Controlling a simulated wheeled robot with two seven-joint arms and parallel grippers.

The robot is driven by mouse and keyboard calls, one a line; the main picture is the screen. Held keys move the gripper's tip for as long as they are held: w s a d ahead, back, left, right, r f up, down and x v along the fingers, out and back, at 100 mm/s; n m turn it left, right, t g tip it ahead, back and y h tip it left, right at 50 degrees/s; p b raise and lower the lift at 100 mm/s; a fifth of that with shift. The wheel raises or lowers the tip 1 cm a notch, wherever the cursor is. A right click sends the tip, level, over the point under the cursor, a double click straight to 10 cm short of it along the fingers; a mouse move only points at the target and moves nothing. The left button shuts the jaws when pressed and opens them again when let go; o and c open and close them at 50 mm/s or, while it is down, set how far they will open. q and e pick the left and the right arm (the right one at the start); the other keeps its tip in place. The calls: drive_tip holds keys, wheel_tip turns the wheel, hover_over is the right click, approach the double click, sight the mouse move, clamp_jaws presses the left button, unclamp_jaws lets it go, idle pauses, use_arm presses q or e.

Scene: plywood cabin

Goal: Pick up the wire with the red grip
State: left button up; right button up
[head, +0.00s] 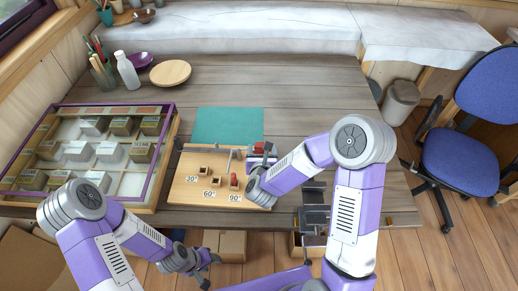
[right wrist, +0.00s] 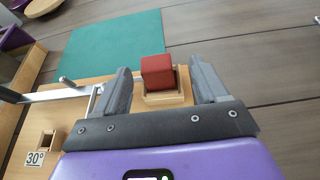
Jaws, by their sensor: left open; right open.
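A red block-shaped grip (right wrist: 157,72) sits in a small wooden holder (right wrist: 165,98) in the right wrist view. It also shows in the head view (head: 259,146), at the back right of the wooden board (head: 190,165). My right gripper (right wrist: 168,80) is open, with one finger on each side of the red grip, apart from it. In the head view my right gripper (head: 262,160) is over the board's right side, partly hidden by its arm. I cannot clearly make out the wire itself. My left gripper (head: 208,268) is open and empty, low in front of the table edge.
The board bears small wooden blocks marked 30°, 60° and 90°, a second red piece (head: 234,181) and a metal bar (right wrist: 55,95). A teal mat (head: 228,124) lies behind. A compartment tray (head: 165,150) stands left. The table behind the mat is clear.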

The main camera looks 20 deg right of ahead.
sight(260, 147)
drive_tip(key=x, duration=0.4)
drive_tip(key=shift+w+a+f, duration=0.15)
drive_tip(key=shift+a, duration=0.05)
drive_tip(key=shift+c, duration=0.4)
drive_tip(key=c, duration=1.1)
